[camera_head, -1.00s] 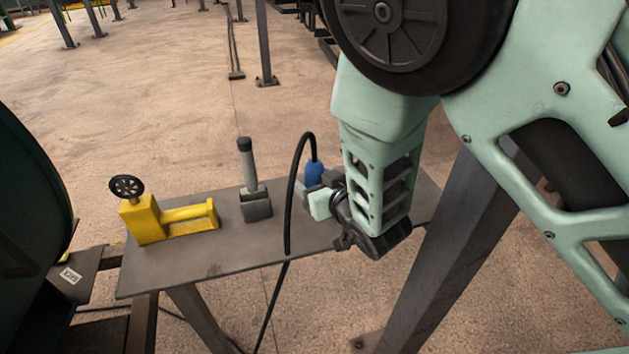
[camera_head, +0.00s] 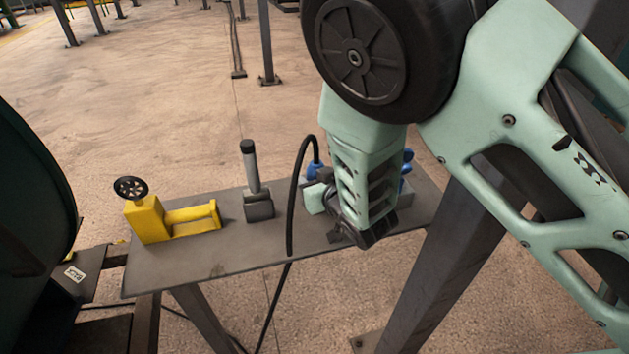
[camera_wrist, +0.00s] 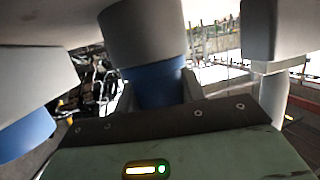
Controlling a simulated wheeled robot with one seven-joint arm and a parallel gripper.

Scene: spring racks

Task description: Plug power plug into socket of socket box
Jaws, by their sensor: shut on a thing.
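The blue power plug (camera_head: 315,169) has a black cable that arches up from its top and hangs past the table's front edge. My gripper (camera_head: 318,186) is shut on the plug above the table, and its links partly hide it. In the wrist view a blue body (camera_wrist: 160,82) with a wide grey collar sits between the two fingers. The grey socket box (camera_head: 404,203) is at the table's right end, with blue parts (camera_head: 406,160) showing beside my arm. Most of the box is hidden behind my arm. I cannot tell whether the plug touches a socket.
On the grey table (camera_head: 200,265) stand a yellow valve piece (camera_head: 150,220) with a black handwheel and a grey stand with an upright handle (camera_head: 251,170). The table's front left is bare. A dark slanted post (camera_head: 440,255) is at the right.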

